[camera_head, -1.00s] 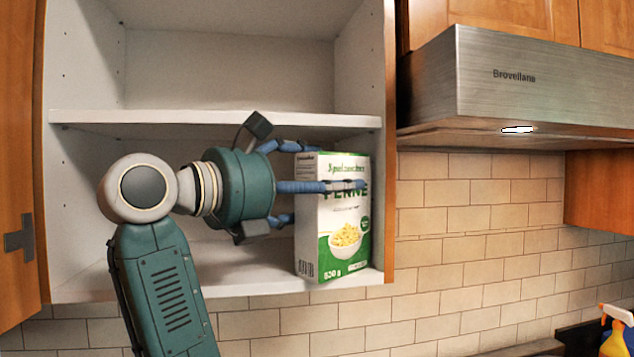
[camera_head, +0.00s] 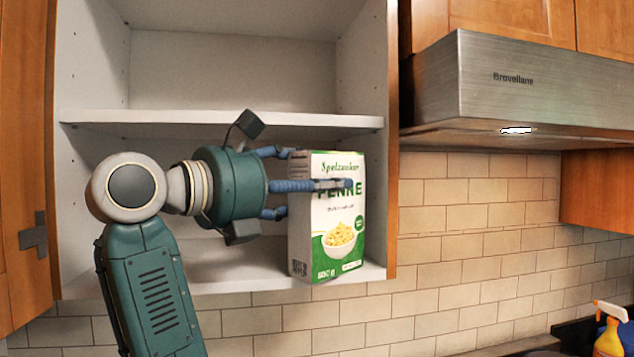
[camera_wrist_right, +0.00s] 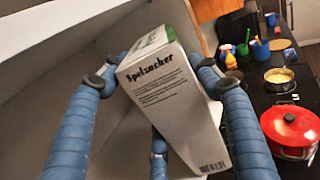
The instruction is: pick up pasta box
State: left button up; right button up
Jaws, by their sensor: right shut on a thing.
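The pasta box (camera_head: 338,225) is white and green with a bowl of penne on its front. It stands about upright at the front right of the cabinet's lower shelf in the head view. My right gripper (camera_head: 316,184) reaches it from the left and is shut on its upper part, with one blue finger across the front face. In the right wrist view the fingers (camera_wrist_right: 160,78) flank the box (camera_wrist_right: 168,95), whose printed side faces the camera. Whether its base touches the shelf I cannot tell. My left gripper is in neither view.
The cabinet's upper shelf (camera_head: 220,118) lies just above the gripper, and its right side wall (camera_head: 378,100) is close to the box. A range hood (camera_head: 530,85) hangs to the right. The wrist view shows a red pot (camera_wrist_right: 291,128) on the stove.

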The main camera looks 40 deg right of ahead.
jog(key=shift+a, duration=0.15)
jog(key=o, duration=1.8)
jog(key=shift+d, duration=0.45)
jog(key=shift+c, duration=0.2)
jog(key=a, duration=0.8)
jog(key=shift+s, duration=0.15)
jog(key=shift+o, duration=0.2)
